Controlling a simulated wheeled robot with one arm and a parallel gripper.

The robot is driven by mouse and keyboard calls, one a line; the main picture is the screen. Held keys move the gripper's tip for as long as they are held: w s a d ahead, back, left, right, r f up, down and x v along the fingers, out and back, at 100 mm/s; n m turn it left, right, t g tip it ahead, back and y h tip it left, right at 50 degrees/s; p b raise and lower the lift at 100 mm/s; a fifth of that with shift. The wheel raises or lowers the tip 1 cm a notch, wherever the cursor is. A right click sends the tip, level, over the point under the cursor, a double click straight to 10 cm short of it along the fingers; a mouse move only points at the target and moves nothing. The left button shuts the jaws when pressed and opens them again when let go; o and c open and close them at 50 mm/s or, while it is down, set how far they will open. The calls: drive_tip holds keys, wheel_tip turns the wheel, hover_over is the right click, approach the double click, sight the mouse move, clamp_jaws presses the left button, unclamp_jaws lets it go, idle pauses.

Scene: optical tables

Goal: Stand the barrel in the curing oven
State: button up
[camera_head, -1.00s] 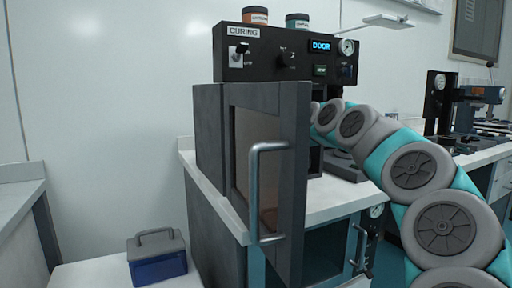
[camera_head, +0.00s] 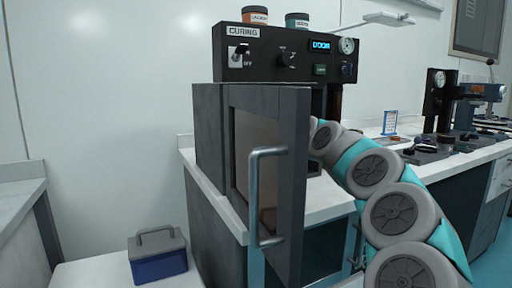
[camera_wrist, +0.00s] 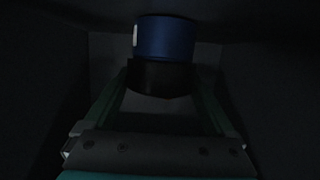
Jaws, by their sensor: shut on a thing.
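The curing oven (camera_head: 207,140) stands on the bench in the head view under a black panel marked CURING. Its door (camera_head: 297,190) with a bar handle is swung open toward me and hides most of the chamber. My arm reaches in behind the door, so my gripper is hidden there. In the dark wrist view, my gripper (camera_wrist: 161,82) is shut on the barrel (camera_wrist: 165,38), which looks blue with a pale mark at its left and a black part nearest me. Dark walls surround it, as inside the chamber. I cannot tell whether the barrel touches the floor.
The control panel (camera_head: 265,62) shows DOOR on its display and has a switch, knob and gauge. Two jars stand on top. A blue box (camera_head: 158,256) with a handle sits on a low surface at the lower left. Other bench equipment (camera_head: 450,110) stands at the right.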

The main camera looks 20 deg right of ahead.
drive_tip(key=shift+f, duration=0.1)
drive_tip(key=o, duration=1.2)
drive_tip(key=shift+r, duration=0.2)
drive_tip(key=a+b+v, duration=0.1)
drive_tip(key=v, duration=1)
drive_tip(key=shift+s+d+b, duration=0.35)
drive_tip(key=shift+s+d, duration=0.1)
